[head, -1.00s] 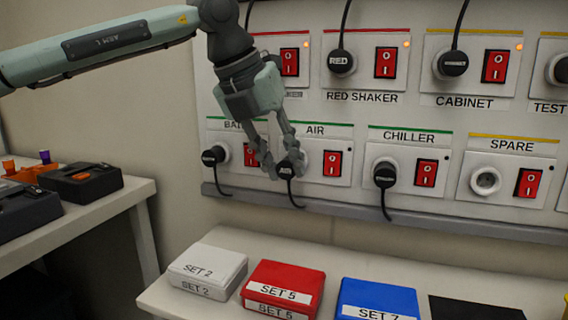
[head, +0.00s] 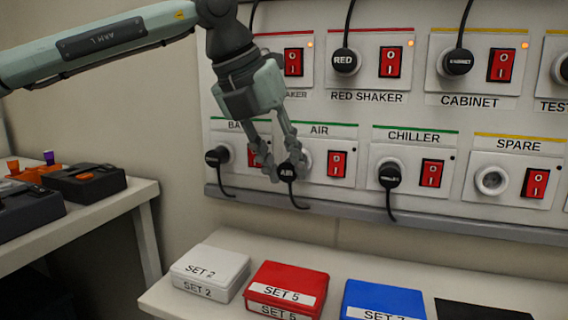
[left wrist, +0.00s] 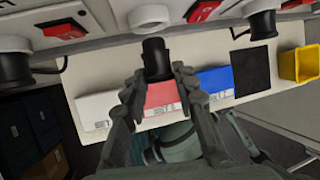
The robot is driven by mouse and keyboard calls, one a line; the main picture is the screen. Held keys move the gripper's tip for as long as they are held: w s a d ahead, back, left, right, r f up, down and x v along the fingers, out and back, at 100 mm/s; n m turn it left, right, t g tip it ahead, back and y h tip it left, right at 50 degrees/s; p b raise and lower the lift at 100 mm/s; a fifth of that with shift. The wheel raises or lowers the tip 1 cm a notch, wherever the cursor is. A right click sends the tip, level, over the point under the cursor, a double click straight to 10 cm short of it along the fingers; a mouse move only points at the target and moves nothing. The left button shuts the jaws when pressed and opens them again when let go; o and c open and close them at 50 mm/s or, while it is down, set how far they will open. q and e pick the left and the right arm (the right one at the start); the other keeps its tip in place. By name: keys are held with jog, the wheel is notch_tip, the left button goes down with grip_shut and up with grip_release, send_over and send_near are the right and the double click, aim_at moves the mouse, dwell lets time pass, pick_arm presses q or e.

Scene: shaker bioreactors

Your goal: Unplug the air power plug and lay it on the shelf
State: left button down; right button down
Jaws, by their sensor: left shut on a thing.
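The black AIR plug (head: 289,172) is between the fingertips of my left gripper (head: 277,172), which is shut on it. It also shows upright in the left wrist view (left wrist: 156,62), between the two fingers (left wrist: 157,88). The white AIR socket (head: 306,161) shows behind and to the right of the plug. In the left wrist view the socket (left wrist: 148,16) shows its pale face, and the plug appears apart from it by a small gap. The plug's cord hangs below. The pale shelf (head: 345,262) lies below the panel. My right gripper is not in view.
On the shelf stand a white SET 2 box (head: 209,272), a red SET 5 box (head: 286,288), a blue box (head: 383,300) and a black mat (head: 482,310). Plugged-in BATH (head: 215,157) and CHILLER (head: 389,176) plugs flank the AIR socket. A yellow bin (left wrist: 299,64) stands farther along.

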pick_arm(q)
jog(key=shift+s+a+f+b, duration=0.1)
jog(key=shift+s+a+b, duration=0.1)
jog(key=shift+s+b, duration=0.4)
jog(key=shift+s+a+b, duration=0.25)
jog(key=shift+s+b, duration=0.2)
jog(key=shift+s, duration=0.35)
